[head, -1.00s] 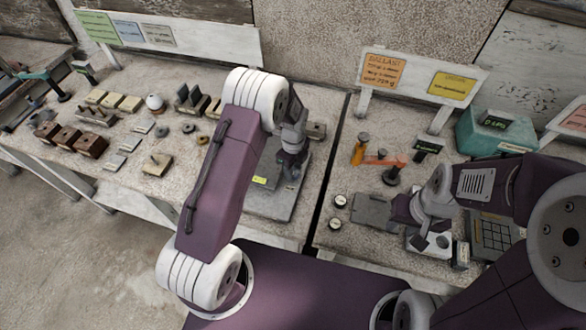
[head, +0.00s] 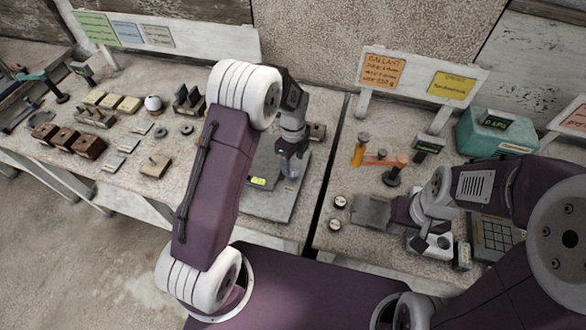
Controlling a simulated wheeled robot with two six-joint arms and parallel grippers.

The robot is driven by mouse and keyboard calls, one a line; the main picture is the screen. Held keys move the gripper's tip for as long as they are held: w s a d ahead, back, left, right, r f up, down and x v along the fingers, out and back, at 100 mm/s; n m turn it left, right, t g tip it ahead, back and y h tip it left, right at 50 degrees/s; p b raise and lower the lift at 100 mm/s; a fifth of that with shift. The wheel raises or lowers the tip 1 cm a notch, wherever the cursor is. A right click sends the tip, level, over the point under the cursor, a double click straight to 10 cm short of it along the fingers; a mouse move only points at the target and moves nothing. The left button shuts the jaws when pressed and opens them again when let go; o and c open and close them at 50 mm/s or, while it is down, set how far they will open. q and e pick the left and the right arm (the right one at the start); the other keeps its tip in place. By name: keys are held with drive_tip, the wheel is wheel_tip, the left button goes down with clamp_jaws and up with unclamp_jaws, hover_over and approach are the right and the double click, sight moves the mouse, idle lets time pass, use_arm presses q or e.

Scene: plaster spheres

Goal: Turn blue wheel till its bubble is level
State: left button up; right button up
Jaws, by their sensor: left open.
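A grey levelling plate (head: 270,206) lies on the left bench, with a small bright yellow-green vial (head: 258,182) on it; the bubble inside is too small to make out. My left gripper (head: 291,170) points down over the plate's right side. It is open, and a pale bluish-grey part shows at its fingertips, but I cannot tell whether this is the blue wheel or whether they touch. My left arm hides part of the plate. My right gripper (head: 404,214) is low over the right bench beside a dark grey plate (head: 371,211); its fingers are not clear.
A narrow dark gap (head: 322,200) separates the two benches. An orange-and-black balance (head: 380,160), two small round dials (head: 340,202) and a teal box (head: 494,132) stand on the right bench. Brown blocks (head: 90,147) and small weights crowd the left bench's far left.

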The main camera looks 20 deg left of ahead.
use_arm(q)
wheel_tip(320, 180, up, 4)
drive_tip(key=shift+f, duration=0.1)
idle(0.4)
wheel_tip(320, 180, up, 6)
drive_tip(key=t, duration=0.1)
hover_over(293, 170)
drive_tip(key=s+a, duration=0.2)
drive_tip(key=s+a+f+n, duration=0.1)
drive_tip(key=s+f+n, duration=0.1)
drive_tip(key=s+n, duration=1.4)
drive_tip(key=n, duration=0.6)
drive_tip(key=shift+s+a+f+n, duration=0.2)
drive_tip(key=shift+s+a+n, duration=0.1)
drive_tip(key=shift+a, duration=0.1)
